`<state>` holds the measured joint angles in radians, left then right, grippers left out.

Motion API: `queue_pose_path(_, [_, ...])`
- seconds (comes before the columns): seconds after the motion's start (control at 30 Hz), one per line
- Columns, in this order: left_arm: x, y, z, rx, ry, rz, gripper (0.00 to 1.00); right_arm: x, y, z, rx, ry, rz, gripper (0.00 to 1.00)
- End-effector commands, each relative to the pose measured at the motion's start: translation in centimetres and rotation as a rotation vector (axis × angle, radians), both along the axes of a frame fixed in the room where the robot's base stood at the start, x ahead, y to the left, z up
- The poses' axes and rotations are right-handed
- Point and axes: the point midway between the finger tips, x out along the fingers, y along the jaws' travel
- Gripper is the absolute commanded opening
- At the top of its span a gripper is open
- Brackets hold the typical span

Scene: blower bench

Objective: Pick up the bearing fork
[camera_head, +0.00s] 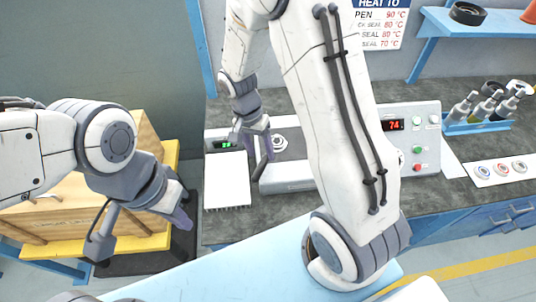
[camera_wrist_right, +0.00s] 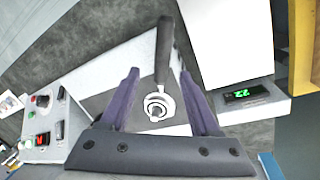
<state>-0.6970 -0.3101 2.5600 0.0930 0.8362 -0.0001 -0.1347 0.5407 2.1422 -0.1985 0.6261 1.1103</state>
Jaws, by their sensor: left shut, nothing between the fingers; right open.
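The bearing fork (camera_wrist_right: 164,50) shows in the right wrist view as a dark handle running up from a pale ring-shaped end. That end lies at or around a metal bearing (camera_wrist_right: 157,106) on the heating plate; I cannot tell how they fit together. My left gripper (camera_head: 182,219) is shut and empty, away to the left.
The heating plate (camera_head: 288,187) sits beside a control box (camera_head: 412,140) with a red display. A scale (camera_head: 228,190) with a green display stands left of it. Bottles in a blue rack (camera_head: 478,127) and a tray of rings (camera_head: 503,170) are at right. A wooden crate (camera_head: 140,135) is at left.

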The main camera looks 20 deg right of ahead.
Motion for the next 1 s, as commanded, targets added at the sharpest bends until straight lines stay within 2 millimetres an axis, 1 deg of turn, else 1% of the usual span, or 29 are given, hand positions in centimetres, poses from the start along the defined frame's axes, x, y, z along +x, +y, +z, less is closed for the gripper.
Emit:
queue_pose_path(0.03, [0.0,0.0,0.6,0.0,0.0,0.0,0.0,-0.2,-0.1,-0.6,0.0,0.008,0.0,0.63])
queue_pose_path(0.1, [0.0,0.0,1.0,0.0,0.0,0.0,0.0,-0.2,-0.2,-1.6,0.0,0.008,0.001,0.63])
queue_pose_path(0.2, [0.0,0.0,1.1,0.0,0.0,0.001,0.0,-0.3,-0.3,-3.0,0.0,0.006,0.0,0.63])
queue_pose_path(0.27, [0.0,0.0,1.2,0.0,0.0,0.001,0.0,-0.4,-0.4,-3.6,0.0,0.005,0.001,0.63])
queue_pose_path(0.37, [0.0,0.0,1.2,0.0,0.0,0.001,0.0,-0.4,-0.4,-4.1,0.0,0.003,0.001,0.63])
queue_pose_path(0.53, [0.0,0.0,1.1,0.0,0.0,0.001,0.0,-0.4,-0.4,-4.1,0.0,0.002,0.001,0.63])
queue_pose_path(0.57, [0.0,0.0,1.1,0.0,0.0,0.001,0.0,-0.4,-0.4,-4.1,0.0,0.002,0.001,0.59])
queue_pose_path(0.6, [0.0,0.0,1.1,0.0,0.0,0.001,0.0,-0.4,-0.4,-4.1,0.0,0.002,0.001,0.44])
queue_pose_path(0.67, [0.0,0.0,1.1,0.0,0.0,0.001,0.0,-0.4,-0.4,-4.1,0.001,0.001,0.001,0.21])
queue_pose_path(0.7, [0.0,0.0,1.1,0.0,0.0,0.001,0.0,-0.4,-0.4,-4.1,0.001,0.001,0.002,0.06])
queue_pose_path(0.73, [0.0,0.0,1.1,0.0,0.0,0.001,0.0,-0.4,-0.4,-4.1,0.001,0.001,0.002,0.0])
queue_pose_path(1.0, [0.0,0.0,1.1,0.0,0.0,0.001,0.0,-0.3,-0.4,-4.0,0.0,0.0,0.002,0.0])
